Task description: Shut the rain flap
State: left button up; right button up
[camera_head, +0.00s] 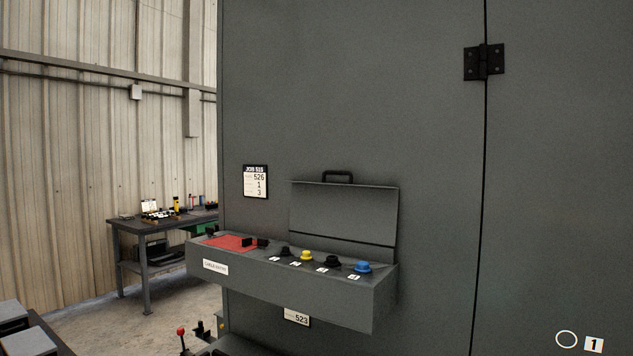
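The rain flap (343,214) is a grey plate with a black handle (338,177) on its top edge. It stands raised, close to the grey cabinet face, behind the right part of a control box (330,291). The box's top is uncovered and shows several knobs, among them a yellow knob (306,255) and a blue knob (362,267). A red panel (230,242) with black parts lies on the left of the top. Neither of my grippers is in view.
The tall grey cabinet (420,100) fills the right, with a black hinge (484,62) by its seam. A job card (255,181) hangs left of the flap. A workbench (160,222) stands at the far left. A red-knobbed lever (181,332) shows below the box.

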aim_at(362, 215)
jog(key=i, duration=0.9)
jog(key=z, duration=0.05)
